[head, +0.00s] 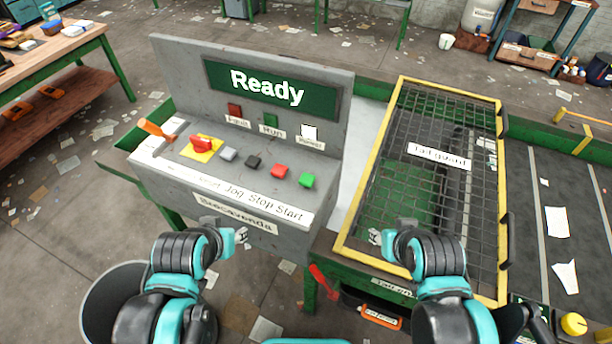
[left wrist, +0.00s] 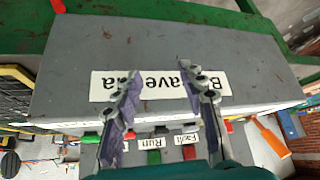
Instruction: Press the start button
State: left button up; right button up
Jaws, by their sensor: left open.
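The green start button (head: 307,180) is at the right end of a row of buttons on the grey console (head: 190,205), above the printed word Start. My left gripper (head: 241,235) is in front of the console's front face, below and left of the green button and apart from it. In the left wrist view its two fingers (left wrist: 150,75) are spread and empty, in front of the nameplate (left wrist: 160,84). My right gripper (head: 375,236) is by the lower left edge of the guard; its finger opening is too small to tell.
Red (head: 279,171), black (head: 253,162) and grey (head: 228,155) buttons, a red knob on a yellow plate (head: 201,147) and an orange lever (head: 156,130) share the panel. The screen (head: 268,88) reads Ready. A yellow-framed mesh guard (head: 420,180) stands at right.

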pick_arm(q)
grip_shut()
jog(key=shift+r, duration=0.1)
dwell(1.0)
